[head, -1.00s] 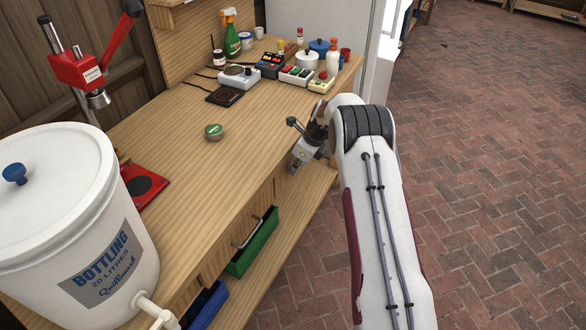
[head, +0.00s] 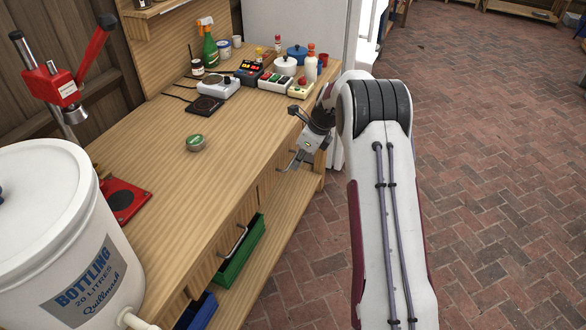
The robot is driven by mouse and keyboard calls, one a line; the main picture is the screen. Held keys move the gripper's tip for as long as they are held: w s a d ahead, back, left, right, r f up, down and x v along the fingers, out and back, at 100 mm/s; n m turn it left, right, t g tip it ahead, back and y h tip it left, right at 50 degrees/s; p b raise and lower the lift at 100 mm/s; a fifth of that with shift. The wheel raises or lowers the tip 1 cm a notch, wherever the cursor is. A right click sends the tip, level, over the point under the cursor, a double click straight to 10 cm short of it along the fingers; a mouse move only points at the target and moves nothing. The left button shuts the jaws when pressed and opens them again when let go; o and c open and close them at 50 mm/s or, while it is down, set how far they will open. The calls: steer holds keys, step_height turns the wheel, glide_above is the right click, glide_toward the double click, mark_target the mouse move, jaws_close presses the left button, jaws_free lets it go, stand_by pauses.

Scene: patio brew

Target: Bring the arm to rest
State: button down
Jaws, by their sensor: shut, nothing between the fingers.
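My arm reaches forward on the right side of the head view, its elbow bent, with the wrist angled down to the left. My gripper (head: 286,170) is shut and empty. It shows against the front edge of the wooden bench (head: 150,165), near the drawer fronts. I see nothing touching it, though its exact gap to the bench edge is hard to judge.
A small green-topped tin (head: 196,143) sits mid-bench. A white bottling bucket (head: 45,220) and a red capper (head: 55,85) stand at left. Switch boxes (head: 275,84), pots and bottles crowd the far end. A green bin (head: 240,254) sits below. Brick floor (head: 480,180) at right is clear.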

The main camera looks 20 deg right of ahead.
steer(key=shift+s+d+r, duration=0.1)
steer(key=shift+s+r, duration=0.05)
steer(key=shift+r, duration=0.25)
steer(key=shift+n, duration=0.3)
steer(key=s+f+n+g, duration=0.2)
steer(key=s+n, duration=0.5)
steer(key=s+a+r+n+t+h, duration=0.1)
steer(key=s+a+r+n, duration=0.3)
steer(key=s+r, duration=0.5)
steer(key=s+a+r+n+t+h, duration=0.1)
steer(key=s+a+r+n, duration=0.3)
steer(key=s+r+n, duration=0.5)
steer(key=s+a+r+n+t+h, duration=0.1)
steer(key=s+a+r+n, duration=0.3)
steer(key=s, duration=1.5)
steer(key=shift+a+r+n+t, duration=0.4)
steer(key=shift+r+n+t, duration=0.55)
steer(key=shift+r, duration=1.45)
steer(key=shift+s+n+g, duration=0.1)
steer(key=shift+n+g, duration=0.15)
